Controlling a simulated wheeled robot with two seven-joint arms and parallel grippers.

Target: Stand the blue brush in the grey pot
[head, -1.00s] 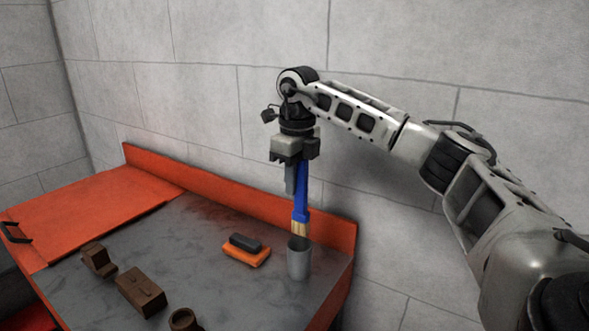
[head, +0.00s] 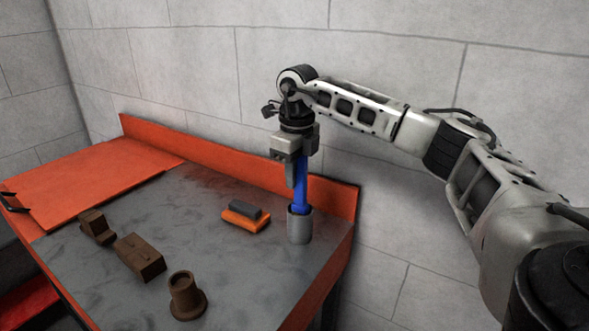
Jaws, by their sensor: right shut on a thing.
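The blue brush (head: 301,192) is upright, handle up, with its bristle end down inside the grey pot (head: 300,229). Its bristles are hidden by the pot's wall. The grey pot stands on the metal table top near the right edge. My right gripper (head: 294,172) points down above the pot, shut on the brush's handle. My left gripper is not in view.
An orange and dark grey block (head: 246,216) lies just left of the pot. Brown parts, a flanged cylinder (head: 184,296), a box (head: 140,258) and a small bracket (head: 97,228), sit further left. An orange rim (head: 240,160) runs along the back by the wall.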

